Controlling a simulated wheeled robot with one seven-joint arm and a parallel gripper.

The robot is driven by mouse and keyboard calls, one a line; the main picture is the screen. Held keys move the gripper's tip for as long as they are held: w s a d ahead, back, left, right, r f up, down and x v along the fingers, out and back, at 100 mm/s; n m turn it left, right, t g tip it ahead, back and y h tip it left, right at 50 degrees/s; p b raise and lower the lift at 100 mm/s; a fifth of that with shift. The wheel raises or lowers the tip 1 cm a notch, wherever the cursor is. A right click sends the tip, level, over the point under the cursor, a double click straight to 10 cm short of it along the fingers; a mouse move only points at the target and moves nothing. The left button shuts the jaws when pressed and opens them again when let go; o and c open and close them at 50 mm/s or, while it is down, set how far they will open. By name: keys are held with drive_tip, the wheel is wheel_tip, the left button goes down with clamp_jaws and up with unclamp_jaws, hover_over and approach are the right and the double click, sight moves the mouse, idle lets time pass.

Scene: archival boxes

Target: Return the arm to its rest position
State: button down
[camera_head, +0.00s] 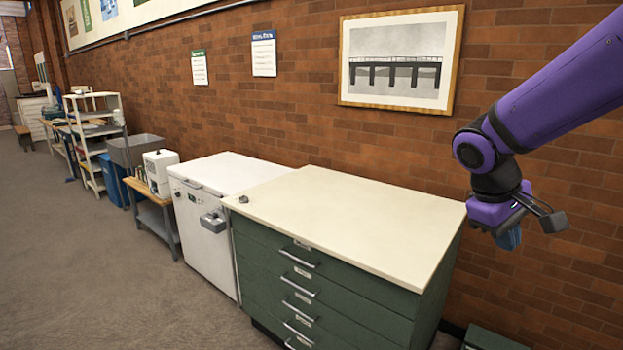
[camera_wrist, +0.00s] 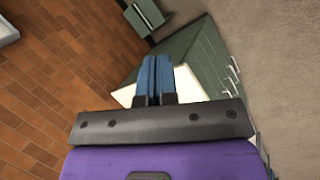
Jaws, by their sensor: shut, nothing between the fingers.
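My purple arm reaches in from the upper right in the head view, with my gripper (camera_head: 509,238) hanging down near the brick wall, just right of the cabinet's right end. In the wrist view the two blue fingers of my gripper (camera_wrist: 155,66) lie side by side, shut, with nothing between them. The green drawer cabinet (camera_head: 330,292) with a cream top (camera_head: 345,215) stands left of and below the gripper. In the wrist view the cabinet (camera_wrist: 203,62) lies beyond the fingers. The gripper appears apart from the cabinet and the wall.
A white chest unit (camera_head: 207,240) adjoins the cabinet on the left. A framed bridge picture (camera_head: 400,60) hangs on the brick wall (camera_head: 290,120). A green box (camera_head: 490,338) sits low at the cabinet's right. The grey floor (camera_head: 90,270) at left is clear.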

drive_tip(key=s+a+r+m+t+y, duration=0.1)
drive_tip(key=s+r, duration=0.3)
drive_tip(key=s, duration=0.4)
drive_tip(key=s+a+r+m+t+y, duration=0.1)
drive_tip(key=s+r+m+t+y, duration=0.2)
drive_tip(key=s, duration=0.4)
drive_tip(key=shift+s+a+r+t+y, duration=0.4)
drive_tip(key=shift+t+y, duration=0.1)
drive_tip(key=shift+t, duration=0.2)
drive_tip(key=shift+d, duration=0.15)
